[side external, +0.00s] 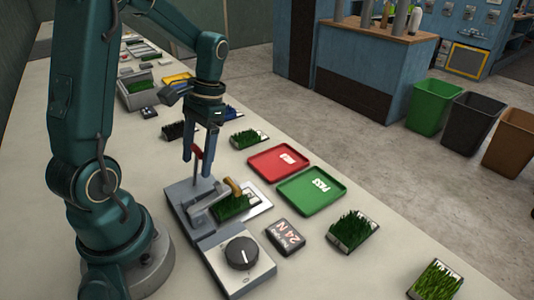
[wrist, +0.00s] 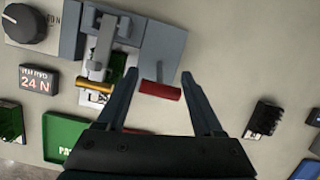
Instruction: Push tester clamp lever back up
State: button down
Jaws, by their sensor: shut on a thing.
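The grey tester (side external: 183,195) stands on the bench in front of my arm, with a dark dial (side external: 241,253). A turf sample (side external: 231,207) lies on it under a grey arm with an orange grip (side external: 232,187). A lever with a red handle (side external: 197,154) rises at the tester's far end; the red handle (wrist: 160,90) also shows in the wrist view. My gripper (side external: 197,160) points down there, shut on the red handle, which lies between its fingers. In the wrist view my gripper (wrist: 157,76) has a finger at each end of the handle.
A red tray (side external: 279,162) and a green PASS tray (side external: 311,190) lie right of the tester. A display (side external: 286,235) reads 24 N. Turf samples (side external: 353,230) lie nearby. A grey bin (side external: 137,92) stands farther back.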

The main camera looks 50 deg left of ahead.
jog(key=shift+s+r+t, duration=0.15)
jog(key=shift+s+t, duration=0.65)
jog(key=shift+t, duration=0.1)
jog(key=shift+s, duration=0.95)
jog(key=shift+s+f, duration=0.2)
jog(key=shift+s, duration=0.25)
jog(key=shift+s+f, duration=0.2)
jog(key=shift+s, duration=0.25)
jog(key=shift+w, duration=0.15)
jog(key=shift+c, duration=0.3)
grip_release()
